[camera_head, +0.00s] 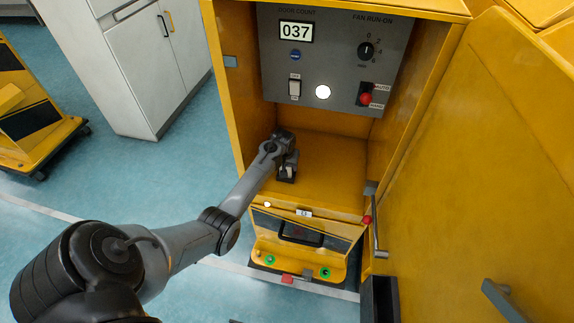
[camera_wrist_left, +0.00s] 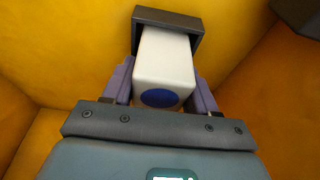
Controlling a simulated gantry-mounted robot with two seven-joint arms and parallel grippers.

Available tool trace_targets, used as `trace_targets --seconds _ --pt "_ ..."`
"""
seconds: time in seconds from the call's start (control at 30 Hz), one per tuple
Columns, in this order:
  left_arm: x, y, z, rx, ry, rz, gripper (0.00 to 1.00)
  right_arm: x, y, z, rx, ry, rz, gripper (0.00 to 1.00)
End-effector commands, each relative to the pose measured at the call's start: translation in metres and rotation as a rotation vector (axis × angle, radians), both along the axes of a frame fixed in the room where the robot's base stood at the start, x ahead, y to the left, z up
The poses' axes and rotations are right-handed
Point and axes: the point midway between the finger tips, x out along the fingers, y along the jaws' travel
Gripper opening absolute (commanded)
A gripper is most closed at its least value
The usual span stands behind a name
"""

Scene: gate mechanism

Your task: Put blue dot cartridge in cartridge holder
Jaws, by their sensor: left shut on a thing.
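The blue dot cartridge (camera_wrist_left: 165,62) is a white block with a round blue dot on its near end, seen in the left wrist view. My left gripper (camera_head: 288,160) is inside the yellow cabinet and shut on the cartridge, with a finger on each side. The far end of the cartridge is at the opening of the dark, square-rimmed cartridge holder (camera_wrist_left: 168,17) and seems to be inside it; how deep I cannot tell. In the head view the holder (camera_head: 286,178) is small and partly covered by my gripper. My right gripper is not in view.
Yellow cabinet walls enclose my left gripper. A grey control panel (camera_head: 330,55) with a 037 display is above it. The open yellow door (camera_head: 480,150) stands at the right. A drawer front (camera_head: 300,232) is below the compartment.

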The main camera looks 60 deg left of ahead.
Motion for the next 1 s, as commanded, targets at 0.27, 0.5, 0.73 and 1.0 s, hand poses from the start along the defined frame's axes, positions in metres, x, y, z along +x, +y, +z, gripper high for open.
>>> trace_targets --seconds 0.27,0.5,0.73,1.0 --pt "0.0 0.0 -0.003 -0.001 0.001 0.0 0.8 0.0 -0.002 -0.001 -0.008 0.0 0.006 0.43" --pt "0.0 0.0 -0.003 -0.001 0.001 0.0 0.83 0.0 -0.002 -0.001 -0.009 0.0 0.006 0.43" --pt "-0.001 -0.001 0.008 0.0 -0.001 0.0 0.83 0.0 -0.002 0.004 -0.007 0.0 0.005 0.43" --pt "-0.009 -0.009 0.051 0.001 -0.003 0.0 0.83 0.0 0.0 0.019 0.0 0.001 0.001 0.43"
